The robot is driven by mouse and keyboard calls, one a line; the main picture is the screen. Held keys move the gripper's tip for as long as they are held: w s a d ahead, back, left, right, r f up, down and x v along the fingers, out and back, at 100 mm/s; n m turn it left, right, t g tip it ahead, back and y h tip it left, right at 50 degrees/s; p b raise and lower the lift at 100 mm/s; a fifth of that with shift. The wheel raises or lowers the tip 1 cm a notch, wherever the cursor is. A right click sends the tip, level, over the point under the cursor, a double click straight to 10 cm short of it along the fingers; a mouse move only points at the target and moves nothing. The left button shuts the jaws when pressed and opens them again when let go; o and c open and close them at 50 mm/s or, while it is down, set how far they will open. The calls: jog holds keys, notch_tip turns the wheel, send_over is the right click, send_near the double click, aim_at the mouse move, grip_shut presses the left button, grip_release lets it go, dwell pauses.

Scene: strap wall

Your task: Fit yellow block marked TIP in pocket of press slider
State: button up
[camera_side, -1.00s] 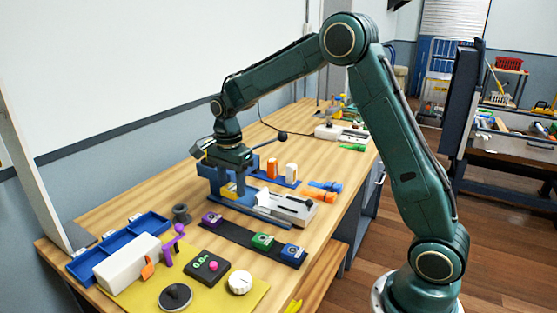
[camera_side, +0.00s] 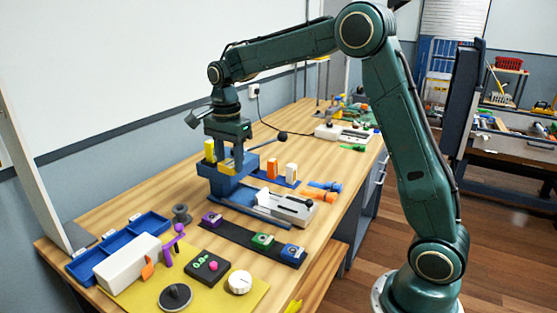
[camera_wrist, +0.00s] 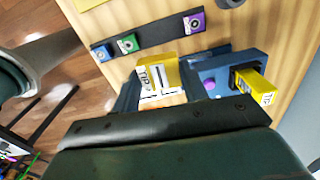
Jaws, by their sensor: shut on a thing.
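My gripper (camera_side: 228,160) is shut on a yellow block (camera_side: 227,165), holding it over the blue press body (camera_side: 224,186). In the wrist view this block (camera_wrist: 157,76) sits between the two fingers of my gripper (camera_wrist: 160,92), and its yellow and white face reads TIP. A second yellow block (camera_side: 209,150) stands upright at the left of the press; it also shows in the wrist view (camera_wrist: 254,84), in a blue holder (camera_wrist: 216,68). The grey slider part (camera_side: 288,207) lies on the blue base right of the press. Its pocket cannot be made out.
A black strip (camera_side: 250,238) with purple, green and blue blocks lies in front of the press. An orange and a white block (camera_side: 291,172) stand behind it. A blue tray (camera_side: 118,246) and a yellow mat (camera_side: 212,303) are at the near left.

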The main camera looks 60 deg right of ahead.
jog(key=shift+d+r, duration=0.2)
jog(key=shift+d, duration=0.35)
jog(key=s+d+r, duration=0.1)
jog(key=d+r, duration=0.1)
jog(key=d, duration=0.5)
jog(key=s+d+r, duration=0.1)
jog(key=d+r, duration=0.2)
jog(key=d, duration=0.4)
jog(key=shift+n, duration=0.4)
jog(key=shift+s, duration=0.1)
notch_tip(320, 180, down, 20)
jog(key=shift+a+r, duration=0.1)
jog(key=shift+f, duration=0.65)
jog(key=o, duration=1.2)
jog(key=shift+s+f, duration=0.1)
